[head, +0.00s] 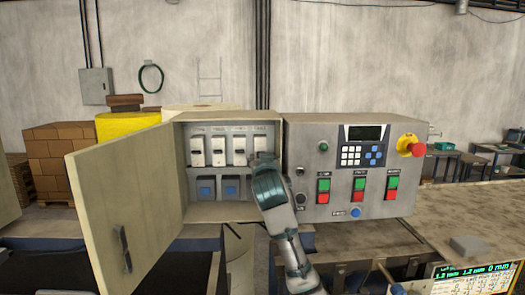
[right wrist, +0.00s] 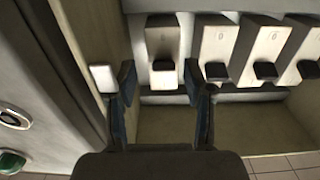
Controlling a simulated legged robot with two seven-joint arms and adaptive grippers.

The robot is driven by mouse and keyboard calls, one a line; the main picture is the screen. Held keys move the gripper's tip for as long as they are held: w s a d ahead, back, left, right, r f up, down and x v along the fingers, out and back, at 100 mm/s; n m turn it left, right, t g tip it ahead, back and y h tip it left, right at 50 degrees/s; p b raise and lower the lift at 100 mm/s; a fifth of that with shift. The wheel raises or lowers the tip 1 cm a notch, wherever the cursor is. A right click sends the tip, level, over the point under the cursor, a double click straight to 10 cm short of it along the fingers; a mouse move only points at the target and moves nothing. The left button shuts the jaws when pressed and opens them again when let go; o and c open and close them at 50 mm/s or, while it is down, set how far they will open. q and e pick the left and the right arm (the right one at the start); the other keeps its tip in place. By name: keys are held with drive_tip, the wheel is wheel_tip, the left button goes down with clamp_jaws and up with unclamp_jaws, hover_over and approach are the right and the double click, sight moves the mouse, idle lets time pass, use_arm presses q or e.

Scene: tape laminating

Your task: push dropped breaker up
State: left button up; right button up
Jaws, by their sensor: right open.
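A grey breaker box (head: 222,213) stands open in the head view, with a row of several white breakers (head: 218,150) inside. My right gripper (head: 264,158) is at the right end of this row and covers the lower part of the rightmost breaker (head: 259,143). In the right wrist view, the fingers of my right gripper (right wrist: 160,78) are open. The dark lever of the end breaker (right wrist: 163,66) shows between them, with no clear grip on it. More breakers with dark levers (right wrist: 215,71) line up to the right. My left gripper is out of view.
The box door (head: 130,205) is swung open to the left. Two blue-faced units (head: 206,187) sit below the breakers. A control panel (head: 330,210) with coloured buttons and a red emergency knob (head: 418,149) adjoins the box at right. The box's side wall is close to my fingers.

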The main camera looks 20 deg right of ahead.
drive_tip(key=shift+w+p, duration=0.3)
drive_tip(key=shift+w, duration=0.75)
drive_tip(key=shift+c, duration=0.2)
drive_tip(key=shift+s+a, duration=0.1)
drive_tip(key=c, duration=0.8)
drive_tip(key=shift+d, duration=0.2)
clamp_jaws()
drive_tip(key=shift+a+r+g+y, duration=0.1)
drive_tip(key=shift+r+g+y, duration=0.15)
drive_tip(key=shift+g, duration=0.45)
drive_tip(key=shift+r+g+y, duration=0.15)
drive_tip(key=shift+r+g, duration=0.1)
drive_tip(key=shift+g, duration=0.45)
drive_tip(key=shift+s, duration=0.1)
